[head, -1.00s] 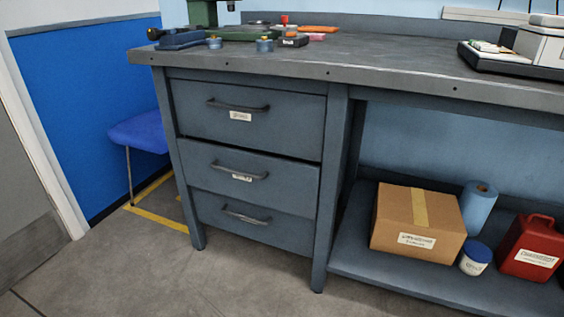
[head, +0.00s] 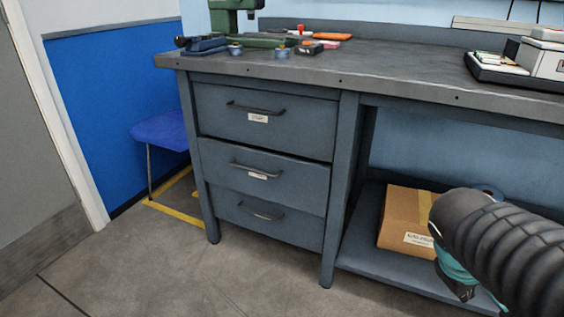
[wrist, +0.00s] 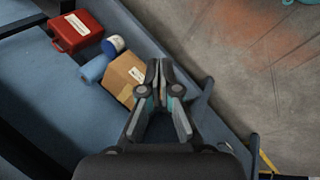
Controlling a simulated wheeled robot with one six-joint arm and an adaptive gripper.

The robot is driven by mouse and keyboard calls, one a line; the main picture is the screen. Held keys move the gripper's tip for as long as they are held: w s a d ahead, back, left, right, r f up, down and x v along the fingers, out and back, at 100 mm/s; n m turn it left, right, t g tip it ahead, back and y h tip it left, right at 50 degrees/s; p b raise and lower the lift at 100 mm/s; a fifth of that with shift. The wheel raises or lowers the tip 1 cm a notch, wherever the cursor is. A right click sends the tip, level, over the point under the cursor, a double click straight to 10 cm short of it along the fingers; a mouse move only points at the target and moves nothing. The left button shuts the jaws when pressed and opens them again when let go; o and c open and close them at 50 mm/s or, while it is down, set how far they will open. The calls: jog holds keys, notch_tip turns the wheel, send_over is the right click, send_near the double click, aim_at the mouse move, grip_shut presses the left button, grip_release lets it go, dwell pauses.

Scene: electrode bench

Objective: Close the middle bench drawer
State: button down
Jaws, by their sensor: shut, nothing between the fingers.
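The middle bench drawer (head: 265,178) is in the centre of the head view, between two other drawers. Its front stands slightly forward of the lower drawer, with a dark gap along its top edge, so it looks a little open. It has a dark bar handle (head: 256,170) and a small white label. My gripper shows in the wrist view (wrist: 157,70) with its fingers together and nothing between them. In the head view my gripper (head: 462,290) is partly hidden by my arm at lower right, in front of the lower shelf and well right of the drawer.
The top drawer (head: 265,120) and bottom drawer (head: 268,218) look shut. A cardboard box (head: 405,220) stands on the lower shelf (head: 375,262); a red container (wrist: 75,31) shows in the wrist view. A blue chair (head: 160,131) is left of the bench. The floor before the drawers is clear.

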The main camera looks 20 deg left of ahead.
jog(key=w+a+r+n+t+h+p, duration=0.1)
jog(key=w+a+n+h, duration=0.1)
jog(key=w+a+n, duration=0.3)
jog(key=w+a+r+n+t+h+p, duration=0.1)
jog(key=w+a+n+h, duration=0.15)
jog(key=w, duration=0.35)
jog(key=n+t+y+p, duration=0.5)
jog(key=n+t+y, duration=0.5)
jog(key=n, duration=1)
send_near(289, 162)
jog(key=w, duration=0.2)
jog(key=w+f+t+h+p, duration=0.1)
jog(key=w, duration=0.1)
jog(key=w+a+t+h, duration=0.1)
jog(key=w, duration=0.2)
jog(key=shift+f+h, duration=0.25)
jog(key=shift+f, duration=0.15)
